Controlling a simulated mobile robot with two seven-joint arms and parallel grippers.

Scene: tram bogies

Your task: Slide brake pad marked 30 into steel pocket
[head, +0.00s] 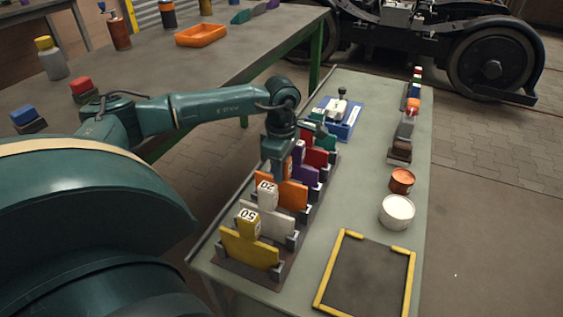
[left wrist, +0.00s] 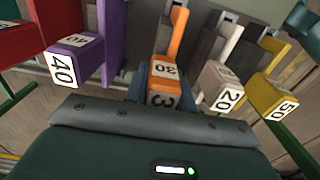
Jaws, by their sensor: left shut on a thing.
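The orange brake pad marked 30 (head: 291,195) stands upright in the row of pads, between the white pad marked 20 (head: 265,222) and the purple pad marked 40 (head: 308,174). In the left wrist view its 30 label (left wrist: 165,69) faces my camera. My left gripper (head: 287,168) is shut on this pad's top block, and its blue fingers (left wrist: 162,84) show on both sides of it. The grey steel rack (head: 262,283) lies under the row. The pad's lower edge is hidden, so I cannot tell how deep it sits. My right gripper is not in view.
A yellow pad marked 50 (head: 250,250) stands at the near end; red and green pads are beyond the purple one. A white tub (head: 396,212), a brown tin (head: 402,181) and a yellow-edged dark mat (head: 368,280) lie to the right. The bench's middle strip is clear.

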